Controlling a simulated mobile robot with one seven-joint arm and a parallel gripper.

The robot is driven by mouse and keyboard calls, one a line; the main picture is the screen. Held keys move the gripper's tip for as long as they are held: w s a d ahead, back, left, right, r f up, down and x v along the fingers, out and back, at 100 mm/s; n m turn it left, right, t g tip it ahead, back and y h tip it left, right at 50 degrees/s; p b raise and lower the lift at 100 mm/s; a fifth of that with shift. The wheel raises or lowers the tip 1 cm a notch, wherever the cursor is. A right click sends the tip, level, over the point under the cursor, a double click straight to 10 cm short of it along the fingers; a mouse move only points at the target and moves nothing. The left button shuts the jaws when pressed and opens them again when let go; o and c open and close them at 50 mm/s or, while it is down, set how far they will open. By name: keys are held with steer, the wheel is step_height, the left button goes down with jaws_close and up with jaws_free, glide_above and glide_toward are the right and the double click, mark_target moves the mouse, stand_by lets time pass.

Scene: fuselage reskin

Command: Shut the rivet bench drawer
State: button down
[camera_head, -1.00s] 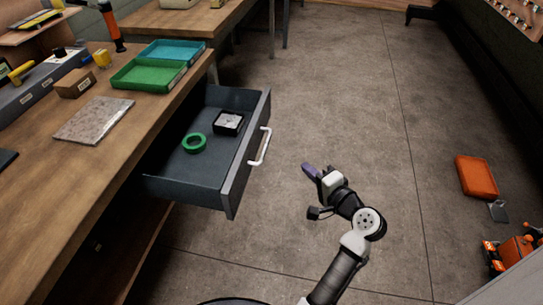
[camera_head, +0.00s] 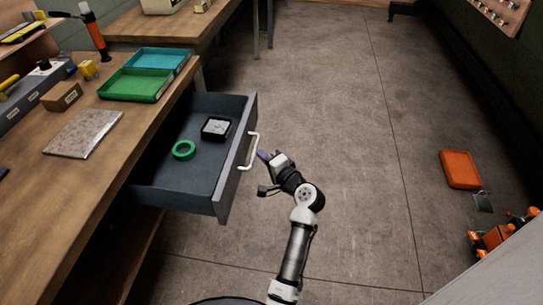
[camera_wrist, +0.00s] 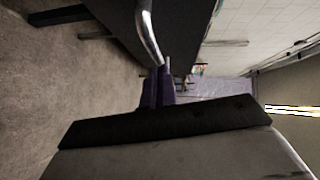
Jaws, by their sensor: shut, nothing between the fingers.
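The grey bench drawer (camera_head: 222,188) stands pulled out from under the wooden workbench (camera_head: 100,170). A green tape ring (camera_head: 183,150) and a small black box (camera_head: 215,129) lie inside it. Its white bar handle (camera_head: 250,151) is on the front face, and the handle also shows in the wrist view (camera_wrist: 149,38). My gripper (camera_head: 263,155) is shut and empty, its purple fingers close to the outer side of the handle. In the wrist view the fingertips (camera_wrist: 158,80) are near the handle's lower end; I cannot tell whether they touch.
Green (camera_head: 135,86) and teal (camera_head: 158,62) trays, a grey slab (camera_head: 84,133) and a cardboard box (camera_head: 62,96) sit on the bench top. An orange case (camera_head: 461,169) lies on the floor at right. The floor between is clear.

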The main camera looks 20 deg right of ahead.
mark_target(175, 154)
stand_by(0.3)
steer(key=w+a+p, duration=0.2)
steer(key=w+a, duration=0.3)
steer(key=a, duration=0.3)
steer(key=w+a+p, duration=0.2)
steer(key=w+a, duration=0.3)
steer(key=a, duration=0.3)
steer(key=w+a+p, duration=0.2)
steer(key=w+a, duration=0.4)
steer(key=a, duration=0.1)
steer(key=shift+a, duration=0.4)
steer(key=shift+w+a+r, duration=0.15)
steer(key=shift+a, duration=0.05)
steer(key=shift+a, duration=0.2)
steer(key=shift+d, duration=0.15)
